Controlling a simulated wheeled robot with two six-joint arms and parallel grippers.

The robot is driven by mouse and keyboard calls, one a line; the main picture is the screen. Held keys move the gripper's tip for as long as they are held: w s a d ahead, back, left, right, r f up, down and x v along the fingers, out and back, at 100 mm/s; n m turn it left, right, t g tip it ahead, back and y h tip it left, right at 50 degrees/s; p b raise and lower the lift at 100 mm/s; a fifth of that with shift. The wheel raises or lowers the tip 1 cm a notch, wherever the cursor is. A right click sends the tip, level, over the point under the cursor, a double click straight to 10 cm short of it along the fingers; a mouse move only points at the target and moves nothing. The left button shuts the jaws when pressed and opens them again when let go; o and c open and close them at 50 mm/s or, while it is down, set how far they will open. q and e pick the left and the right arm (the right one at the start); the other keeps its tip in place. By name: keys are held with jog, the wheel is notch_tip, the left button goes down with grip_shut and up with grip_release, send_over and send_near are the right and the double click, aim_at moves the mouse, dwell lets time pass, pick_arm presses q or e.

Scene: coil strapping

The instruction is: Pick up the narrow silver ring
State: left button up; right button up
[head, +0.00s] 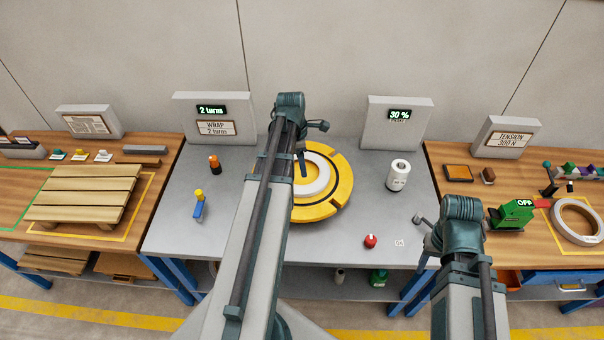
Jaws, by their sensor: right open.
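A light silver-grey ring (577,222) lies flat on the wooden bench at the right, beside a green tool marked OFF. A second pale ring (314,181) lies on the round yellow turntable (338,190) in the middle, partly hidden by my left arm. My left gripper is mostly hidden behind its own arm; a dark narrow part shows over the turntable, and its jaws cannot be made out. My right gripper (424,226) shows small at the right edge of the grey table, left of the silver ring. It is open and empty, apart from both rings.
The green tool (512,214) stands close left of the silver ring. A white cylinder (398,175), a red knob (370,241) and a blue-yellow tool (199,205) stand on the grey table. A wooden pallet (82,194) lies at the left. Sign panels line the back.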

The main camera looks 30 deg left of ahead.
pick_arm(q)
jog(key=b, duration=0.8)
send_over(306, 190)
jog(key=f, duration=0.8)
jog(key=shift+s+f, duration=0.3)
jog(key=f+b, duration=0.5)
jog(key=shift+w+f, duration=0.1)
jog(key=shift+w, duration=0.1)
grip_shut()
jog(key=shift+a, duration=0.1)
